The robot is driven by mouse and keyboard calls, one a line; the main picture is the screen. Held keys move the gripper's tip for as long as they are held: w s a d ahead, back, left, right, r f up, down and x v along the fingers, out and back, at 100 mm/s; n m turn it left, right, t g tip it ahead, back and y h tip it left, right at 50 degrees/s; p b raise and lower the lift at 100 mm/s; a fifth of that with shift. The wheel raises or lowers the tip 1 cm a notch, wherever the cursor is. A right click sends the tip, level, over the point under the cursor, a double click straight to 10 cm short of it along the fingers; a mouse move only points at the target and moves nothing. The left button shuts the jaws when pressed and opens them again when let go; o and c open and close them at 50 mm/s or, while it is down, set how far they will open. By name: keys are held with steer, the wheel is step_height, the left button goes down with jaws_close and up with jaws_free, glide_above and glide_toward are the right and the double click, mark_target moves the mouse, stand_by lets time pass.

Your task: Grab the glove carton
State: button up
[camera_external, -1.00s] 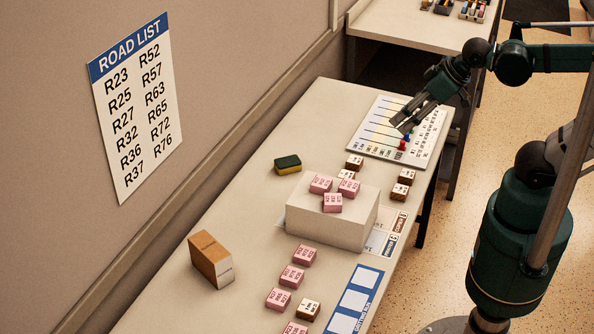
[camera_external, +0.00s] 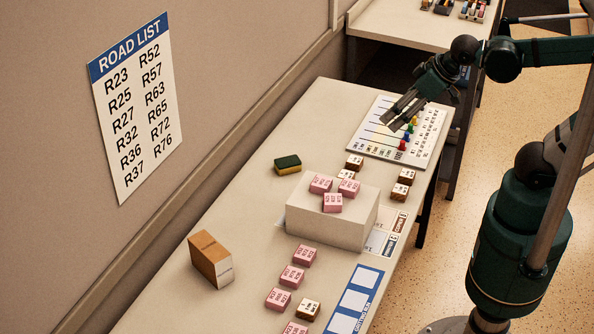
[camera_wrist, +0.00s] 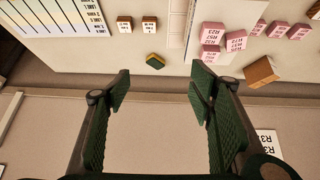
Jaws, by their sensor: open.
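The glove carton appears to be the brown and white box (camera_external: 211,260) standing upright on the table's left side, near the wall. It also shows in the wrist view (camera_wrist: 262,71) at the right, beyond my right finger. My gripper (camera_external: 392,118) is open and empty, above the white lined board at the far end of the table. In the wrist view my gripper (camera_wrist: 160,85) has its fingers spread wide with nothing between them. The carton is well apart from my gripper. Its printed label is too small to read.
A white block (camera_external: 325,222) bearing several pink blocks stands mid-table, between my gripper and the carton. A green and yellow sponge (camera_external: 288,164) lies near the wall edge. The lined board (camera_external: 376,139) holds small coloured pegs. The table around the carton is clear.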

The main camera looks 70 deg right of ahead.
steer(key=w+a+h+b, duration=0.2)
steer(key=w+a+h, duration=0.15)
steer(key=w, duration=1.25)
steer(key=w+a+f+m+t+h+b, duration=0.1)
steer(key=w+a+f+m+t+h, duration=0.15)
steer(key=w+a, duration=1.1)
steer(key=m+t+h+b, duration=0.1)
steer(key=m+t+b, duration=0.1)
steer(key=t, duration=0.5)
glide_above(209, 246)
steer(key=s, duration=0.1)
step_height(209, 246, down, 14)
steer(key=shift+d+f, duration=0.1)
steer(key=shift+d, duration=0.05)
steer(key=shift+s+a+f, duration=0.2)
steer(key=shift+s+a, duration=0.05)
steer(key=shift+a, duration=0.25)
step_height(209, 246, down, 8)
steer(key=shift+f+b, duration=0.1)
steer(key=shift+b, duration=0.95)
steer(key=shift+w+d, duration=0.25)
steer(key=shift+w, duration=0.35)
